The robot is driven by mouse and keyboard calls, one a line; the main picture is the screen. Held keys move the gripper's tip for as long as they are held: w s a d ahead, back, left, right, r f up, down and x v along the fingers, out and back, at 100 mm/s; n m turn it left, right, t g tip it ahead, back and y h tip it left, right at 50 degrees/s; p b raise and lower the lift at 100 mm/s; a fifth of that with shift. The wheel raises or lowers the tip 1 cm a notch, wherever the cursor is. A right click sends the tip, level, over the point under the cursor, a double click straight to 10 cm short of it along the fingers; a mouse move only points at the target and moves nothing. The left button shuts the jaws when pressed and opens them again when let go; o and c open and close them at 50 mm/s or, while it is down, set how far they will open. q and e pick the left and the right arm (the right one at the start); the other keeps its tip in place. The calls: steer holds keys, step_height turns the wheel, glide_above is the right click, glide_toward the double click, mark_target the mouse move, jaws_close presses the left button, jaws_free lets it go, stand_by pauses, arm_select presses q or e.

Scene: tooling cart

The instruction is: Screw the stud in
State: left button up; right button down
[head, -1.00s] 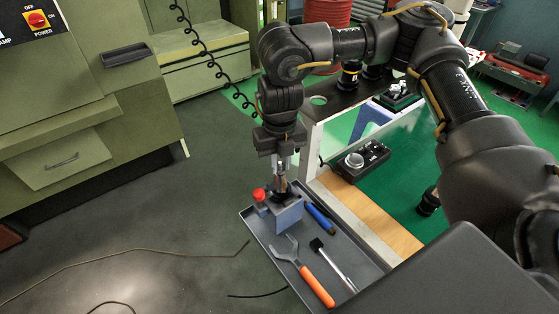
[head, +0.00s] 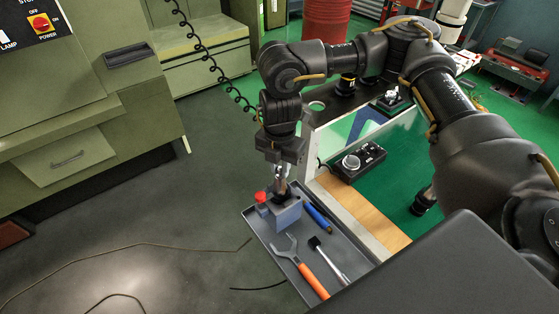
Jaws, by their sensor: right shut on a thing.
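My right gripper (head: 281,184) points straight down at the far left end of the grey tray. It is shut on the stud, which is mostly hidden between the fingers. Directly below stands a blue-grey block (head: 288,216) with a dark top part where the fingers meet it. I cannot tell how deep the stud sits in it. A red knob (head: 261,197) is at the block's left side. My left gripper is not in view.
On the tray (head: 335,262) lie a blue-handled tool (head: 318,219), an orange-handled wrench (head: 313,281) and a small brush-like tool (head: 329,258). A black control box (head: 358,162) sits on the cart to the right. A coiled cable (head: 205,55) hangs left of my arm.

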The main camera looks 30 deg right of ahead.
steer(key=shift+r+m, duration=0.2)
steer(key=shift+m, duration=0.4)
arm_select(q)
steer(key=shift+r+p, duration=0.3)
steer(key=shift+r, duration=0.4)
arm_select(e)
steer(key=shift+f+m, duration=0.2)
steer(key=shift+m, duration=0.2)
steer(key=shift+r+p, duration=0.15)
steer(key=shift+p, duration=0.15)
steer(key=m+p, duration=0.3)
steer(key=shift+r+m, duration=0.15)
steer(key=shift+m, duration=0.25)
steer(key=shift+m+p, duration=0.8)
steer(key=shift+m, duration=0.1)
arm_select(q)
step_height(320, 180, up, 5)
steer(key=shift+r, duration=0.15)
arm_select(e)
steer(key=shift+f, duration=0.35)
